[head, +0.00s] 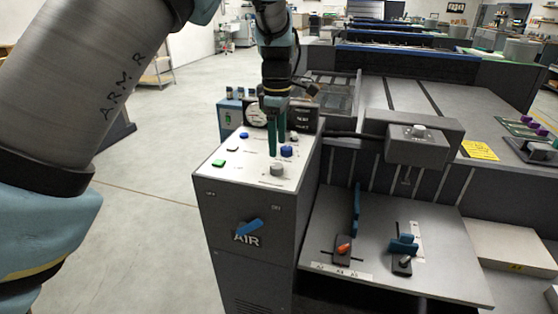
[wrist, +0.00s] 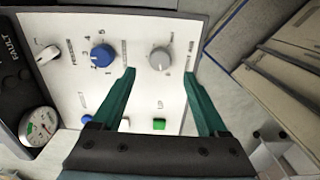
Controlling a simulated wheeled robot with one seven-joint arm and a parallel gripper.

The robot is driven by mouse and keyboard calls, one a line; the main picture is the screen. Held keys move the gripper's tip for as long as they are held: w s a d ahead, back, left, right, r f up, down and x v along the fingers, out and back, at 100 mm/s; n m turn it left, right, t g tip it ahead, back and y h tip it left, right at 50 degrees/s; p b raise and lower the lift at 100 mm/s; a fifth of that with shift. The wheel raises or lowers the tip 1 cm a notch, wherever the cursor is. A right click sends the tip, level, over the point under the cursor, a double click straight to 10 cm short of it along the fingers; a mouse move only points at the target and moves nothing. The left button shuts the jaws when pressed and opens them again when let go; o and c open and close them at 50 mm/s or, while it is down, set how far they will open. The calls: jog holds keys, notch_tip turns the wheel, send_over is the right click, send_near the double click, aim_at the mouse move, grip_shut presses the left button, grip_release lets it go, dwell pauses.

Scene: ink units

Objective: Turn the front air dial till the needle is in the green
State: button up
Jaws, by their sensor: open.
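The control panel top (head: 250,165) carries a grey dial (head: 277,170) near its front edge and a blue dial (head: 287,151) behind it. In the wrist view the grey dial (wrist: 160,58) lies beyond and between my open fingertips, and the blue dial (wrist: 103,57) is left of them. My gripper (head: 277,148) is open and empty, pointing down over the panel; its fingers look apart from both dials. The round gauge (wrist: 38,125) is at lower left in the wrist view, with a green arc; the needle is too small to read surely. In the head view the gauge (head: 256,115) is partly hidden.
Green (head: 218,163), white (head: 232,149) and blue (head: 244,135) buttons line the panel's left side. A white knob (wrist: 47,53) is near the gauge. A blue lever (head: 249,228) marked AIR is on the cabinet front. A machine bed adjoins right; open floor lies left.

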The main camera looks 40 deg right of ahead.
aim_at(277, 165)
notch_tip(277, 165, down, 7)
jog(key=shift+w+a+p, duration=0.1)
jog(key=shift+p, duration=0.55)
jog(key=shift+c, duration=0.3)
grip_shut()
